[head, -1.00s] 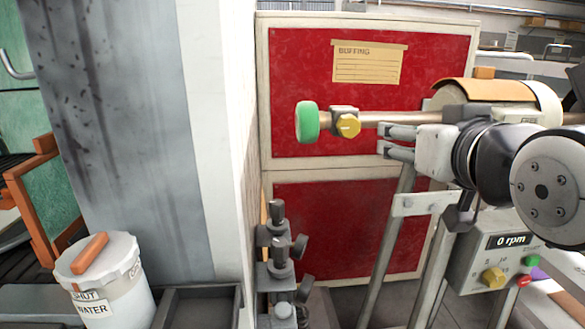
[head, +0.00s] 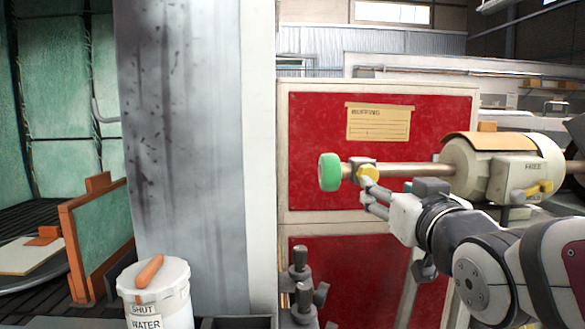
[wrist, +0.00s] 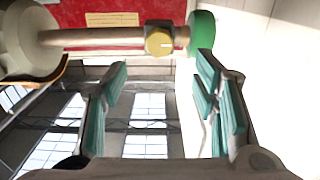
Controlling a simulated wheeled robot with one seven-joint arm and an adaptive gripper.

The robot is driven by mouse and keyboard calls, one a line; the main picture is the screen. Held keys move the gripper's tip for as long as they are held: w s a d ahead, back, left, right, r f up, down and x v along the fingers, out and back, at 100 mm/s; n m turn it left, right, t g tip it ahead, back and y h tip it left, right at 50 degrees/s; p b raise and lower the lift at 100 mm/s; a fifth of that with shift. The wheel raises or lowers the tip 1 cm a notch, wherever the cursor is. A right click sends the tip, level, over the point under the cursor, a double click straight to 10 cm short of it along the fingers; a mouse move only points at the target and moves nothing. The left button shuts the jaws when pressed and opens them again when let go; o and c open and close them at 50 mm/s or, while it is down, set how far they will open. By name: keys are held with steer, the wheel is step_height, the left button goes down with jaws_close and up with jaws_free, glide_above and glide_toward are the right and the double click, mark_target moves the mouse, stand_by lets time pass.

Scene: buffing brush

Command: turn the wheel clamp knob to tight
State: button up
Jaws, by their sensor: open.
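The yellow wheel clamp knob (head: 368,174) sits on a grey clamp block on the steel shaft, beside the green wheel (head: 329,172) at the shaft's left end. In the wrist view the knob (wrist: 159,41) shows a pale line on its face, and the green wheel (wrist: 202,32) is to its right. My gripper (head: 372,202) is just below the knob in the head view. In the wrist view my gripper (wrist: 160,75) has its fingers spread apart with nothing between them. The knob lies beyond the fingertips; whether a finger touches it I cannot tell.
The shaft runs into a cream motor housing (head: 470,168) with a yellow lever labelled "FREE" (head: 540,188). A red panel (head: 430,115) stands behind. A grey post (head: 185,160) and a white water pot (head: 160,290) are to the left. Dark fittings (head: 300,285) stand below the wheel.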

mark_target(369, 170)
steer(key=w+p, duration=0.3)
steer(key=p, duration=0.5)
steer(key=shift+w+r, duration=0.1)
steer(key=shift+w, duration=0.3)
steer(key=shift+w+p, duration=0.1)
steer(key=shift+p, duration=0.85)
steer(key=w, duration=0.5)
steer(key=shift+w, duration=0.35)
steer(key=c, duration=1.2)
